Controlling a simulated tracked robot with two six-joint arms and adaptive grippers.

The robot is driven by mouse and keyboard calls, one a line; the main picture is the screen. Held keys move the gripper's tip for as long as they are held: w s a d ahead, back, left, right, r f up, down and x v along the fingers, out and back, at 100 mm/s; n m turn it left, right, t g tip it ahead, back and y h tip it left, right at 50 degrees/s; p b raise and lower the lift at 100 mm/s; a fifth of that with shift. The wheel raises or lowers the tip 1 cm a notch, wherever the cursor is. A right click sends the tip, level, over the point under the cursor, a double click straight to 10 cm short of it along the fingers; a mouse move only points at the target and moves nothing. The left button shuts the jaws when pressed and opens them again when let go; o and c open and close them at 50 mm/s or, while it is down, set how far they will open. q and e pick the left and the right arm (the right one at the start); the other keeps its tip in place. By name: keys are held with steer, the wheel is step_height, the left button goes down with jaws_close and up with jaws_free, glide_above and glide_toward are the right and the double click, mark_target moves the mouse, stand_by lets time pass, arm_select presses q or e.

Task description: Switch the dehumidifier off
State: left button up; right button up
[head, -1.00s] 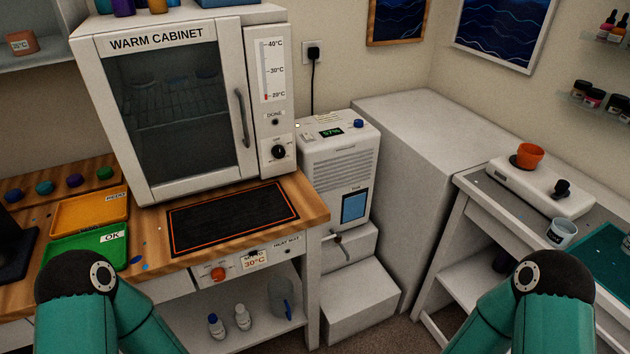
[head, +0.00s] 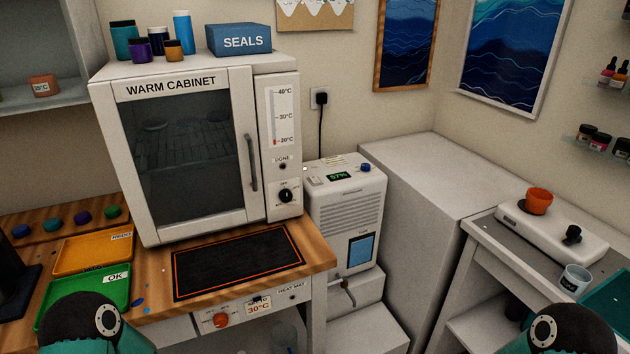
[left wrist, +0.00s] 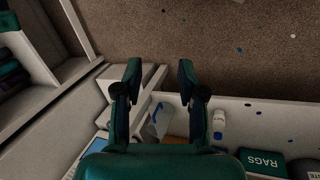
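The dehumidifier (head: 345,218) is a white upright unit standing on a white step between the bench and a large grey-white block. Its small display (head: 339,176) is lit green; the digits are hard to read. A blue knob (head: 366,168) is on its top at the right, and a small pale control (head: 315,180) is at the left. A blue-tinted tank window is low on its front. My left gripper (left wrist: 160,82) is open and empty in the left wrist view, above the floor and the low shelf. Only arm parts show in the head view; my right gripper is out of sight.
The warm cabinet (head: 185,160) stands on the wooden bench left of the dehumidifier, behind a black heat mat (head: 238,262). A black cord runs down from the wall socket (head: 320,97). A side table with a white scale-like device (head: 560,232) is at the right.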

arm_select(q)
steer(key=shift+r, duration=0.1)
steer(key=shift+c, duration=1.2)
steer(key=shift+r+p, duration=0.35)
steer(key=shift+p, duration=0.15)
steer(key=shift+c, duration=1.2)
step_height(320, 180, up, 12)
steer(key=p, duration=1.1)
steer(key=shift+f+p, duration=0.15)
steer(key=shift+p, duration=0.15)
jaws_close()
steer(key=shift+f, duration=0.15)
